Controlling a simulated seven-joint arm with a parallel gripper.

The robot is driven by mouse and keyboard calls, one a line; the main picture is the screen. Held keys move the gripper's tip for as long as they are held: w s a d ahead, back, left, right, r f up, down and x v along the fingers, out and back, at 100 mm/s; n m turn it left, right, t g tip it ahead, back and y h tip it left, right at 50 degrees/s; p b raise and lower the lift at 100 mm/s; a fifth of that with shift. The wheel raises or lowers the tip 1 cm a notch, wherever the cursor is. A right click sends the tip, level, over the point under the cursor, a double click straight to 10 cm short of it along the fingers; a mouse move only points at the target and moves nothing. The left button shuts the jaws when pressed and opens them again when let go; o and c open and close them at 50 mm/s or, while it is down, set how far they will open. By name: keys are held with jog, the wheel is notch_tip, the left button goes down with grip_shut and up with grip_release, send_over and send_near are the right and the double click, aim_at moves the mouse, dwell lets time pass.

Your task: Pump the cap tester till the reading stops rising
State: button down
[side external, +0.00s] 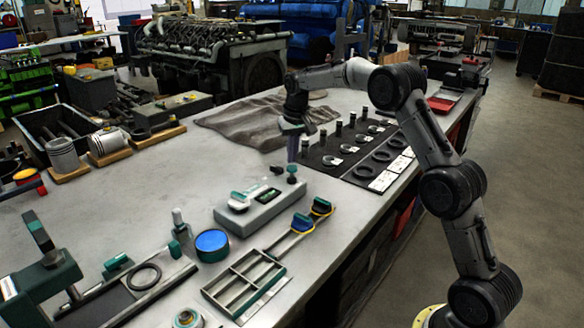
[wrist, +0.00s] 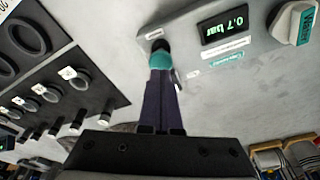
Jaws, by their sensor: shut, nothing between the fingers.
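The cap tester (side external: 262,208) is a grey box on the bench, with a dark display and a teal-and-white knob on top. In the wrist view its display (wrist: 224,27) reads 0.7 bar in green, and the white and teal knob (wrist: 295,24) sits to the right. A dark, teal-topped pump plunger (side external: 292,174) stands at the tester's far right end; it also shows in the wrist view (wrist: 160,57). My gripper (side external: 293,158) is shut and empty, pointing down directly over the plunger. In the wrist view the fingertips (wrist: 160,75) overlap the plunger's top; I cannot tell whether they touch.
A dark mat (side external: 345,160) with rings, cylinders and labels lies to the right. A grey cloth (side external: 262,122) lies behind. Bare bench is at the left.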

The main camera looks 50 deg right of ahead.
aim_at(292, 168)
jog(key=shift+f, duration=1.95)
jog(key=shift+r, duration=1.95)
jog(key=shift+f, duration=0.15)
jog(key=shift+f, duration=1.8)
jog(key=shift+r, duration=1.95)
